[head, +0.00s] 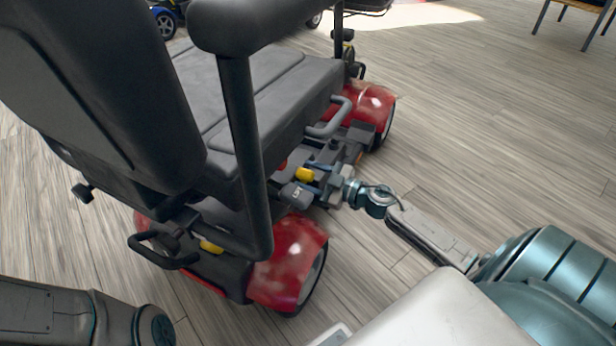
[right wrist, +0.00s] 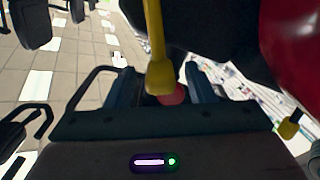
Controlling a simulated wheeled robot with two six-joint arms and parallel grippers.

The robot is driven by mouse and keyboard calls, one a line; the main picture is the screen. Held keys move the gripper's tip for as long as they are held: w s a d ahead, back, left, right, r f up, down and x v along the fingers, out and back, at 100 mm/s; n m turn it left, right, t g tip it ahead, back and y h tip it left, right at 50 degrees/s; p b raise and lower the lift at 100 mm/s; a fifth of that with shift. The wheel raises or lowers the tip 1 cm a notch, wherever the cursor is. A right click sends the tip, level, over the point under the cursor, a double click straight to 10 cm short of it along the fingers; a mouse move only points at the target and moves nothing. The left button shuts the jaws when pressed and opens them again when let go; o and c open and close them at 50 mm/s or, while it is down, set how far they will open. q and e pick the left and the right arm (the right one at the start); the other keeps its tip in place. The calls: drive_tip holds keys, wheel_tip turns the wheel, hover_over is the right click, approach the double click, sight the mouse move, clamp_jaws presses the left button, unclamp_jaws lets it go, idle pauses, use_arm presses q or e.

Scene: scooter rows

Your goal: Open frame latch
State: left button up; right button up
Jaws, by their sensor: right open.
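The scooter (head: 290,85) has a black seat and red rear fenders. My right gripper (head: 318,181) reaches in from the right, right beside the lever. In the right wrist view, its open fingers (right wrist: 163,82) stand either side of a yellow lever end (right wrist: 158,70). A red round part (right wrist: 174,96) shows just behind that end. I cannot tell whether the fingers touch the lever. My left forearm shows at the lower left; its gripper is out of view.
A second yellow grip (head: 211,246) sits lower left on the frame. A black loop handle (head: 163,253) and a bent tube handle (head: 330,118) stick out nearby. Wooden floor (head: 480,110) is clear to the right.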

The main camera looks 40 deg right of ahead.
drive_tip(key=shift+w+a, duration=0.15)
drive_tip(key=shift+w, duration=0.1)
